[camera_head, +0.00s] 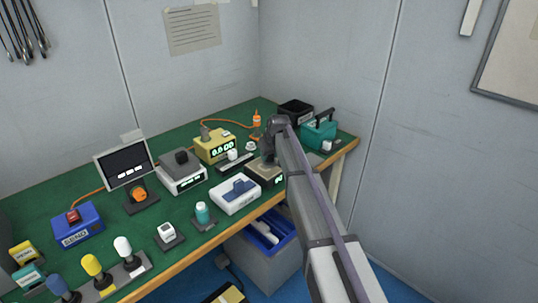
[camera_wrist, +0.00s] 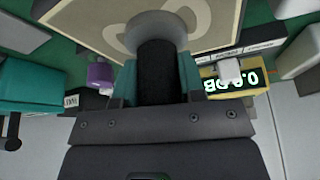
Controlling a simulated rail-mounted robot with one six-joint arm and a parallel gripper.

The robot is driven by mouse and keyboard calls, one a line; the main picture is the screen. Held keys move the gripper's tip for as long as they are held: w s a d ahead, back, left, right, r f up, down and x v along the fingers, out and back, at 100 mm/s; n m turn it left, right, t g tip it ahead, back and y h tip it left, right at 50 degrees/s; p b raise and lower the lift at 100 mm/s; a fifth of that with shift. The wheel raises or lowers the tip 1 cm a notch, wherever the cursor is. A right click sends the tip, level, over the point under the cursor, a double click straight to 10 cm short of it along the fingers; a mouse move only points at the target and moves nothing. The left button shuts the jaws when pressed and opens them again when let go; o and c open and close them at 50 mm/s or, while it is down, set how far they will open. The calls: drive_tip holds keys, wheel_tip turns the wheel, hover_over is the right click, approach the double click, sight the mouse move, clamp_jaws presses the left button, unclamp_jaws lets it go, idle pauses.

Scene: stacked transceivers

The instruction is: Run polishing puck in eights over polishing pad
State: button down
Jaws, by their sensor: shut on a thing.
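My gripper (camera_wrist: 157,80) has its two teal fingers shut on the black handle of the polishing puck (camera_wrist: 157,32). The puck has a grey round disc at its far end. The disc lies over the tan polishing pad (camera_wrist: 90,12), which bears a pale looped marking; the puck covers part of it. I cannot tell for sure whether disc and pad touch. In the head view my gripper (camera_head: 267,152) is above the pad's block (camera_head: 277,174) near the bench's front right edge. There the puck is hidden by my gripper and arm.
A teal case (camera_head: 318,133) and a black bin (camera_head: 295,112) stand behind and right of the pad. A white-and-blue box (camera_head: 235,194) stands close on its left. A yellow meter (camera_head: 215,146) and a grey device (camera_head: 181,170) stand farther left on the green bench (camera_head: 133,220).

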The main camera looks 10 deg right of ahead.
drive_tip(key=shift+s, duration=0.1)
drive_tip(key=shift+s+a, duration=0.15)
drive_tip(key=shift+s, duration=0.55)
drive_tip(key=shift+s+a, duration=0.15)
drive_tip(key=shift+s, duration=0.5)
wheel_tip(320, 180, up, 6)
drive_tip(key=p, duration=0.6)
drive_tip(key=shift+r+p, duration=0.4)
drive_tip(key=shift+r, duration=0.05)
